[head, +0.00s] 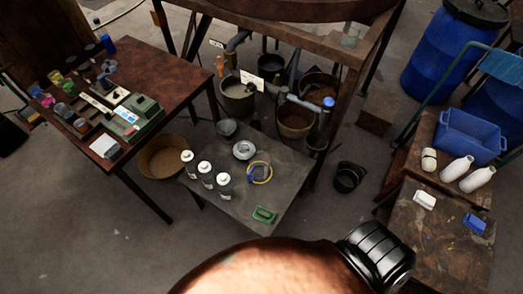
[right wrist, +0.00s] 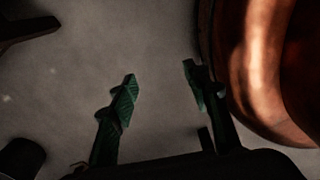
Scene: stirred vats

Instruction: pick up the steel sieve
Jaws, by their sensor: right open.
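A round, shallow, silver-grey piece (head: 243,150) lies on the low grey table in the head view; it looks like the steel sieve, but its mesh is too small to make out. A darker grey bowl (head: 227,128) stands just behind it, near the table's far corner. My right gripper (right wrist: 160,82) shows in the right wrist view, its two green-padded fingers apart with only bare floor between them. It is away from the sieve, which does not show in that view. My left gripper is in neither view.
The grey table (head: 225,204) also holds several white-capped bottles (head: 206,174), a yellow ring (head: 259,172) and a green item (head: 264,214). A wicker basket (head: 163,158) stands left of it, a black bucket (head: 348,178) right. Buckets and pipes crowd the far side.

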